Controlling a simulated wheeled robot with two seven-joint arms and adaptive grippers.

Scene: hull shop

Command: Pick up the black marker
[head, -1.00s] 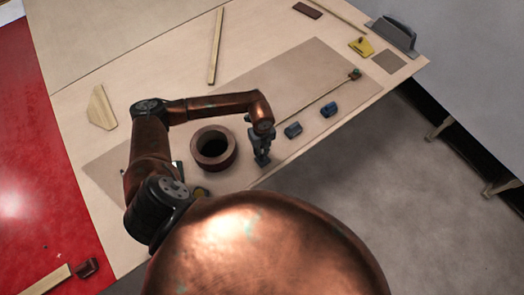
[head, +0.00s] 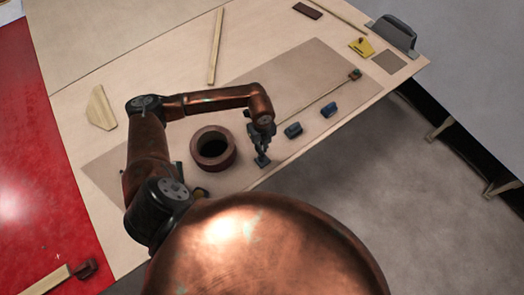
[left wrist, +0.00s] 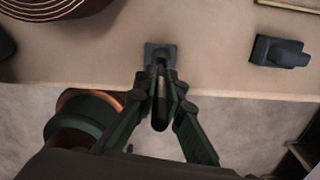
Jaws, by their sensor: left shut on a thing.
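My left gripper (head: 260,148) is over the near edge of the table. In the left wrist view its fingers (left wrist: 160,92) are closed on a dark, narrow thing, the black marker (left wrist: 160,112), seen nearly end-on between them. A small grey-blue block (head: 262,161) lies on the table just beneath the fingers and also shows in the left wrist view (left wrist: 152,48). I cannot tell whether the marker still touches this block. In the head view the marker is too small to make out. My right gripper is not in view.
A brown tape roll (head: 213,165) lies left of the gripper. Two dark blue blocks (head: 293,130) (head: 328,109) lie to its right. A thin rod (head: 308,104) with a dark end lies beyond them. The table edge is close, with floor (head: 350,210) below.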

